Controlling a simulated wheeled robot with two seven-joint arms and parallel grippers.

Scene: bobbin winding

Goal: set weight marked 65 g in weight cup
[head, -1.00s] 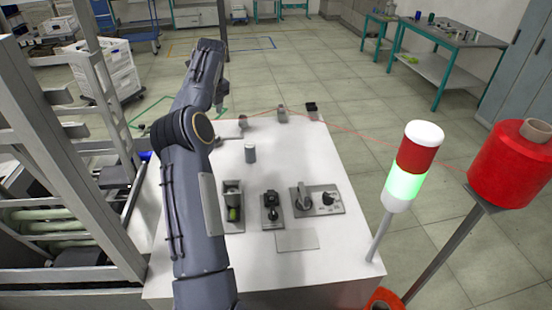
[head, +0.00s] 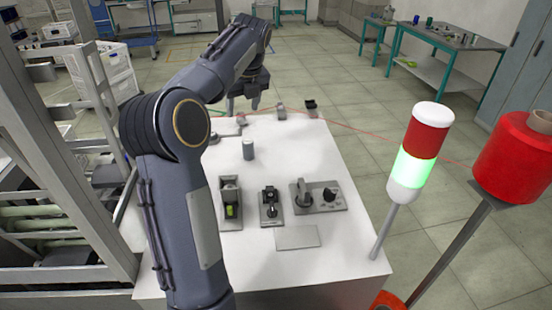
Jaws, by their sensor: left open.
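My left gripper (head: 244,103) is at the back left of the white table, pointing down with its fingers apart and nothing visible between them. Its arm reaches in from the left. A small grey cylinder (head: 249,149) stands upright on the table, nearer than the gripper. Small items stand along the back edge: a grey one (head: 281,112) and a dark cup-like one (head: 310,106). No 65 g marking is legible, so I cannot tell which item is that weight or which is the weight cup. My right gripper is not in view.
Fixtures stand on the white table (head: 330,240): a holder with a green item (head: 231,205), a black device (head: 271,205) and a grey plate with knobs (head: 318,196). A signal light (head: 422,150) and red spool (head: 515,160) stand at right. A thin red thread crosses behind.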

